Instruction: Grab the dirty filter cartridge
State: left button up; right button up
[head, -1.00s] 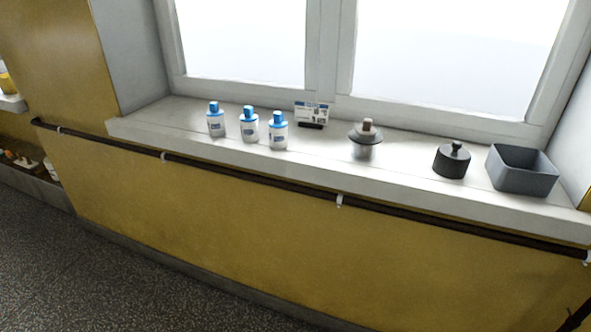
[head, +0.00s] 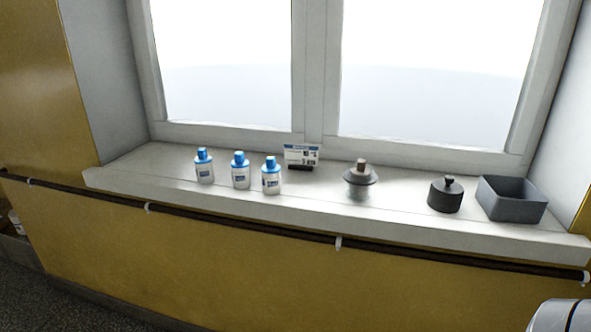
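Which item is the dirty filter cartridge is not labelled. On the white window sill (head: 300,214) stands a dish-like item with a wide grey rim and a brownish upright piece on top (head: 360,174); its lower part looks pale or see-through. To its right is a dark round lidded container with a knob (head: 445,195). An open grey bin (head: 512,200) stands at the sill's right end; its bottom is hidden. Neither gripper's fingers show. A white rounded part of mine is at the bottom right corner.
Three white bottles with blue caps (head: 241,171) stand left of centre on the sill. A small sign card (head: 300,157) stands behind them. A dark rail (head: 240,225) runs along the yellow wall below the sill. The sill between the bottles and the dish-like item is clear.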

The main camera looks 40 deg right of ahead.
aim_at(361, 169)
jog(key=z, duration=0.1)
jog(key=i, duration=0.95)
jog(key=z, duration=0.65)
